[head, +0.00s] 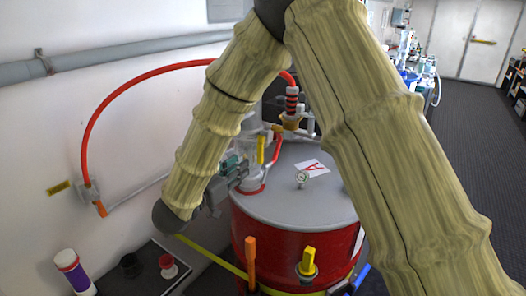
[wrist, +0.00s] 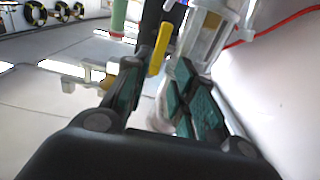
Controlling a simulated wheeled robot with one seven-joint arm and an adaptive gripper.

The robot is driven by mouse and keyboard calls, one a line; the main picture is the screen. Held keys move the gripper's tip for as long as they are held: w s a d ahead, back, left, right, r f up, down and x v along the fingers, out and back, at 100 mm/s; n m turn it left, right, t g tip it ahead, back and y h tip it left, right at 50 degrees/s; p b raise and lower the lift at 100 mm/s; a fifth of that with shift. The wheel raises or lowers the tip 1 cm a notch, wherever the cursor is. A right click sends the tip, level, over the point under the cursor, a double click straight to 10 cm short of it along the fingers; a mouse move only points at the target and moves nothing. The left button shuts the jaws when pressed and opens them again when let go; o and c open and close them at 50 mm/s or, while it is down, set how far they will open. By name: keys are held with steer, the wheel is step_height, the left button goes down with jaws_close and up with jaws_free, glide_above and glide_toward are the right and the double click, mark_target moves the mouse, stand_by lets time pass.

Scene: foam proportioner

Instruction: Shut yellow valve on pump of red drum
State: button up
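The red drum (head: 285,245) stands in the middle of the head view, with a grey lid (head: 300,205). The pump (head: 252,150) rises from the lid and is partly hidden by my arm. Its yellow valve handle (head: 261,149) points roughly upright; it also shows in the wrist view (wrist: 159,50). My gripper (head: 238,170) is beside the pump, on its left. In the wrist view my gripper (wrist: 165,75) is open, with the yellow handle just beyond the gap between its teal-padded fingers. I cannot tell whether a finger touches it.
Another yellow handle (head: 308,261) and an orange handle (head: 250,255) are in front of the drum. Open floor (head: 470,130) lies at the right.

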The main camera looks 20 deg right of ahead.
mark_target(259, 152)
steer(key=p+x, duration=0.3)
steer(key=x, duration=0.7)
steer(key=shift+w+d, duration=0.15)
steer(key=shift+f, duration=0.1)
jaws_close()
